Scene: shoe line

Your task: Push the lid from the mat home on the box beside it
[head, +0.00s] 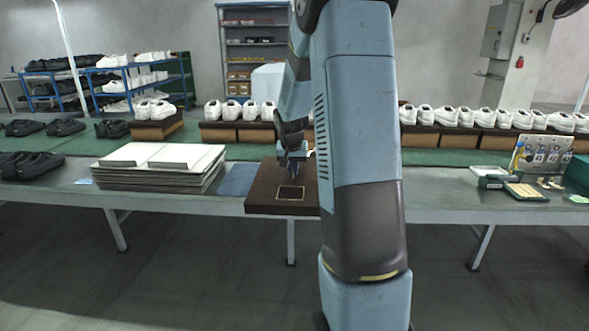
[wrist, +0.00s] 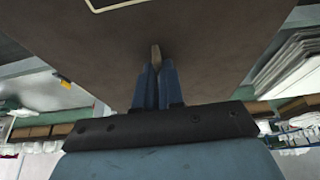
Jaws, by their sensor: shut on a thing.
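The lid (head: 262,195) is a broad dark brown panel with a cream-outlined square on its top. It lies at the table's front edge, to the right of the blue-grey mat (head: 238,180). My gripper (head: 292,178) points down at it, behind the outlined square. In the wrist view my gripper (wrist: 155,62) is shut on a small tan-brown piece standing up from the lid (wrist: 215,40), whose brown top fills the upper middle. The box is not distinguishable under the lid, so I cannot tell how the two sit together. My arm hides the lid's right end.
A stack of flat white and grey cartons (head: 160,165) stands left of the mat. Behind, white shoes on brown boxes (head: 222,133) line the green belt (head: 240,152). At right are a tool panel (head: 542,157) and small trays (head: 522,191).

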